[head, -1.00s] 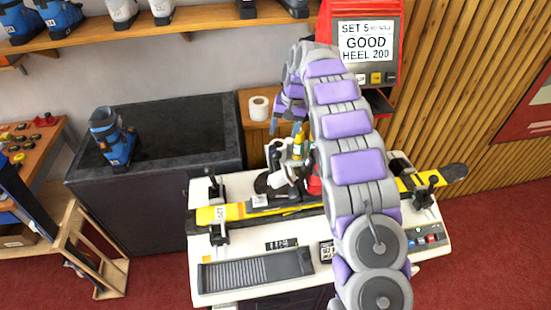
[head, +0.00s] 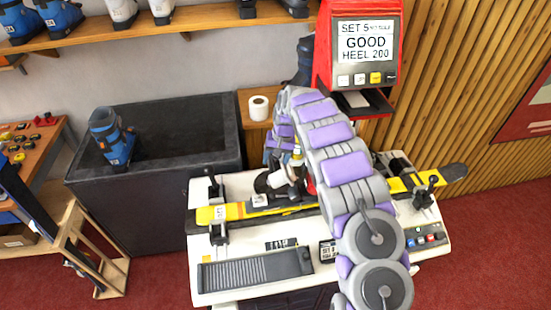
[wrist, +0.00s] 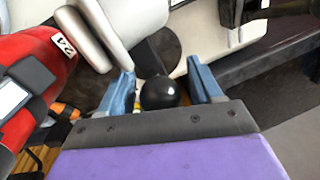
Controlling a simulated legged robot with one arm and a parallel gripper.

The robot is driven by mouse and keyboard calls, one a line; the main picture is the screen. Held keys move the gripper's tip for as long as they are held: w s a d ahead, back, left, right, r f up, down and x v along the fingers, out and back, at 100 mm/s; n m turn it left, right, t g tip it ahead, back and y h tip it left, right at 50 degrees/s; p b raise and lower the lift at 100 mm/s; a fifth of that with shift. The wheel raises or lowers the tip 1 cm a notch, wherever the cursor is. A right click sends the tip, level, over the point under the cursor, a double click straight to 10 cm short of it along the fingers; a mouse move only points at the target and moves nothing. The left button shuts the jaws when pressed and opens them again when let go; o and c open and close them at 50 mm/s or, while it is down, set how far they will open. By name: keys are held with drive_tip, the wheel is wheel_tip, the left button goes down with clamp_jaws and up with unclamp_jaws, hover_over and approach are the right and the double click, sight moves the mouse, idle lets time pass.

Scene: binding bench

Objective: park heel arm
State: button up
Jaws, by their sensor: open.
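A round black knob (wrist: 159,94) sits between the two blue fingers of my gripper (wrist: 160,76) in the wrist view. The fingers are apart, one on each side of the knob; I cannot tell whether either touches it. A pale grey, rounded machine part (wrist: 128,20) is just beyond, beside a red boot-like shape (wrist: 38,68) marked 24. In the head view a white and black mechanism (head: 283,176), perhaps the heel arm, stands over the yellow ski (head: 236,211). My own arm hides most of the gripper and the knob there.
The white bench (head: 228,240) holds the ski in black clamps. Behind it a red display unit (head: 364,45) reads GOOD, HEEL 200. A dark counter (head: 190,120) with a blue boot (head: 112,139) stands left. A paper roll (head: 259,107) is on the wooden ledge.

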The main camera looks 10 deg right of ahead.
clamp_jaws()
idle(0.6)
